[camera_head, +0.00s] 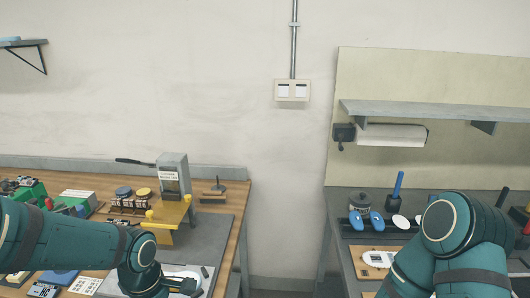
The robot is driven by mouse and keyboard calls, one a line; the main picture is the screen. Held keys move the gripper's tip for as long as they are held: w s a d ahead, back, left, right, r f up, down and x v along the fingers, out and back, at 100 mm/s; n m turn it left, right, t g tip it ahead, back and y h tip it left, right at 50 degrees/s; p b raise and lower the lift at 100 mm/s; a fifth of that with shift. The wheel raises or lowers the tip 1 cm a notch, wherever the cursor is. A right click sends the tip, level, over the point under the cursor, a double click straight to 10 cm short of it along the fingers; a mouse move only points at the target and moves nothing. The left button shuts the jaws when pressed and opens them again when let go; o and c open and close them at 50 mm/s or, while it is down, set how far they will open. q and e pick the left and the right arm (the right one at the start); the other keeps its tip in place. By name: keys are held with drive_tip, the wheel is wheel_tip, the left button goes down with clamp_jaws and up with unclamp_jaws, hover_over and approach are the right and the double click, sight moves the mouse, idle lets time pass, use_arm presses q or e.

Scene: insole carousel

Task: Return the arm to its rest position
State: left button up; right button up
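My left arm (70,240) comes in from the left, low over the wooden bench. Its dark wrist end (145,275) hangs by a grey mat, near a white object at the bottom edge. A small dark part of my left gripper (182,286) shows there, but its fingers are not clear. My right arm (455,240) is folded at the lower right, in front of the grey bench. My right gripper is out of the frame or hidden behind the arm.
The left wooden bench (233,235) carries a yellow fixture (170,216), a grey machine (173,175) and a small stand (215,190). The right bench (340,205) holds blue insole-like pieces (377,221) and a wooden board (366,263). A shelf (440,112) hangs above. A gap separates the benches.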

use_arm(q)
drive_tip(key=s+d+f+m+h, duration=0.1)
drive_tip(key=d+f+m, duration=0.3)
drive_tip(key=f, duration=0.3)
drive_tip(key=s+d+f+m+h, duration=0.1)
drive_tip(key=d+f+m, duration=0.3)
drive_tip(key=f, duration=0.4)
drive_tip(key=s+d+f+m+t+h, duration=0.1)
drive_tip(key=s+d+f+m, duration=0.1)
drive_tip(key=d+f+m, duration=0.2)
wheel_tip(320, 180, down, 4)
drive_tip(key=shift+s+m, duration=0.15)
drive_tip(key=shift+m, duration=0.85)
use_arm(e)
drive_tip(key=shift+w+f, duration=0.2)
drive_tip(key=shift+w, duration=0.3)
use_arm(q)
drive_tip(key=shift+a, duration=0.1)
drive_tip(key=shift+c, duration=0.2)
